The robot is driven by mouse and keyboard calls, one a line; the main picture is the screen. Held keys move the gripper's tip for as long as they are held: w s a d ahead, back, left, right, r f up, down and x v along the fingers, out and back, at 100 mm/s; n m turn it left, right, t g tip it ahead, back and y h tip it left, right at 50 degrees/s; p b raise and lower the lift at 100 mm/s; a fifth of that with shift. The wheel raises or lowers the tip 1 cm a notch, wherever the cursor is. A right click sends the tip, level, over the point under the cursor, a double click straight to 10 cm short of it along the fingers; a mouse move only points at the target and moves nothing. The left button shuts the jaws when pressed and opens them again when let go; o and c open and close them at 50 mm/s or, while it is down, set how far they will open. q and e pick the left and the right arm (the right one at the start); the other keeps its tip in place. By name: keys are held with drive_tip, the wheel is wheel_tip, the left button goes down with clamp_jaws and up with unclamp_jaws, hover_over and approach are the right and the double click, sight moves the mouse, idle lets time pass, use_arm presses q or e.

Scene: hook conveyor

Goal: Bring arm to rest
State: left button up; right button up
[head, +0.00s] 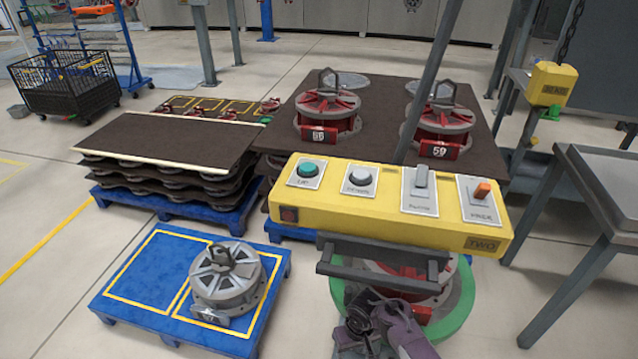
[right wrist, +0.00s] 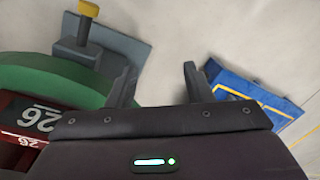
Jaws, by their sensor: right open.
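My right gripper (head: 368,318) is at the bottom centre of the head view, in front of a green round base (head: 456,306) and below the yellow control box (head: 335,205). In the right wrist view its two fingers (right wrist: 160,80) stand apart with nothing between them but floor. The green base (right wrist: 60,80) and a red part marked 26 (right wrist: 38,118) are to the left of the fingers there. My left gripper does not show.
The control box has a green button, a white button and two switches. A blue pallet (head: 150,312) with a grey round part (head: 228,274) stands at left. Behind are stacked dark boards (head: 165,138) and red-grey parts 56 (head: 328,112) and 59 (head: 441,124). A grey table (head: 610,175) stands right.

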drive_tip(key=s+d+f+m+p, duration=0.1)
drive_tip(key=s+d+f, duration=0.4)
drive_tip(key=s+f, duration=0.7)
drive_tip(key=s+d+f, duration=0.4)
drive_tip(key=s+f, duration=0.4)
drive_tip(key=s, duration=0.8)
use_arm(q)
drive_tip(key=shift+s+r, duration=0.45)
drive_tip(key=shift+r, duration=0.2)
use_arm(e)
drive_tip(key=s+d+f, duration=0.1)
drive_tip(key=s+d, duration=0.1)
drive_tip(key=s, duration=0.3)
drive_tip(key=s+d+f+t+h, duration=0.1)
drive_tip(key=s+d, duration=0.2)
drive_tip(key=s, duration=0.2)
drive_tip(key=shift+s+d+f, duration=0.15)
drive_tip(key=shift+s+d, duration=0.15)
drive_tip(key=shift+s, duration=0.05)
